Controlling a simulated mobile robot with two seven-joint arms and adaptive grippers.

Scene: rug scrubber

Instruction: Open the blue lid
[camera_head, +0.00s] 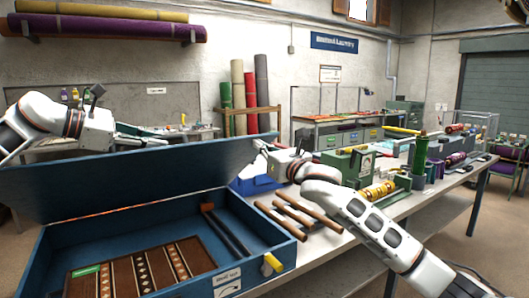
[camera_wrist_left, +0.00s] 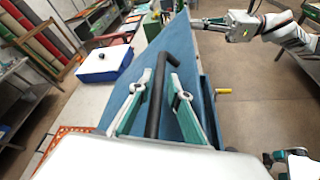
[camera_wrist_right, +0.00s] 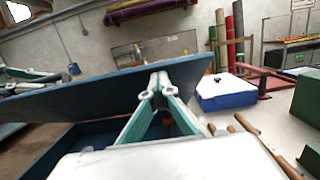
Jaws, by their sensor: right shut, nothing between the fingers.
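The blue lid (camera_head: 130,180) is raised at the back of the blue box (camera_head: 60,245), and the box interior shows. The lid also shows in the left wrist view (camera_wrist_left: 178,50) and right wrist view (camera_wrist_right: 90,95). My left gripper (camera_head: 150,132) is at the lid's upper edge; in its wrist view its spread fingers (camera_wrist_left: 157,88) stand on either side of a black bar handle (camera_wrist_left: 153,110), with gaps visible. My right gripper (camera_head: 262,146) is at the lid's right end, fingertips together and empty (camera_wrist_right: 158,82). Whether it touches the lid I cannot tell.
A patterned brown rug (camera_head: 135,268) lies in the box. A yellow-handled fitting (camera_head: 272,262) sticks out at its front right corner. A blue-and-white box (camera_wrist_right: 225,92) is behind.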

